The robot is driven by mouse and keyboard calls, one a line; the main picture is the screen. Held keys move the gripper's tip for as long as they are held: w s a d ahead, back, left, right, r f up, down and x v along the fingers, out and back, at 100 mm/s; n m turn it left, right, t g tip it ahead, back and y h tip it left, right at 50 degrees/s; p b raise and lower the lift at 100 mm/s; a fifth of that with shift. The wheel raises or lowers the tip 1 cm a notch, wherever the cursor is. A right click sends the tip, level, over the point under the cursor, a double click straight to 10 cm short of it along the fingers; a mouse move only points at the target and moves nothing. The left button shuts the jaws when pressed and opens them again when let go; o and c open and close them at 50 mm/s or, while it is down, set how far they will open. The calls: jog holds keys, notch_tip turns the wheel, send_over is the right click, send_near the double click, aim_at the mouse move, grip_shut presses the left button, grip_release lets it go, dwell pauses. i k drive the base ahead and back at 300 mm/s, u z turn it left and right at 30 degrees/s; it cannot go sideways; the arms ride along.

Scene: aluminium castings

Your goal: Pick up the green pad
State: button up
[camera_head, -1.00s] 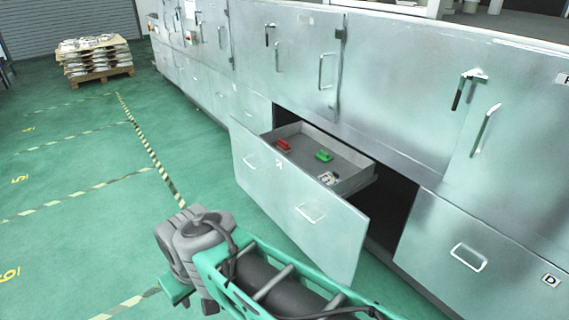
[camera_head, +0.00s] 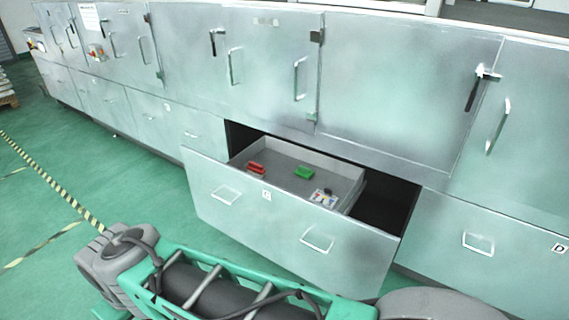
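The green pad (camera_head: 304,172) lies in the open drawer (camera_head: 285,222), near the middle of its grey floor. A red item (camera_head: 256,168) lies to its left. A small item with white, red and blue patches (camera_head: 323,197) lies to its right, nearer the drawer front. My arm, with green and grey links, crosses the bottom of the view in front of the drawer. My gripper cannot be made out in this view.
The drawer, labelled C, sticks out from a long row of metal cabinets (camera_head: 400,85) with doors and handles. A closed drawer labelled D (camera_head: 490,235) is to its right. Open green floor (camera_head: 50,125) with a striped line is at the left.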

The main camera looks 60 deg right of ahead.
aim_at(305, 172)
jog(key=z, duration=0.3)
jog(key=i, duration=1.5)
jog(key=z, duration=1.55)
jog(key=i, duration=0.95)
jog(key=z, duration=1.05)
jog(key=i, duration=0.25)
jog(key=z, duration=0.25)
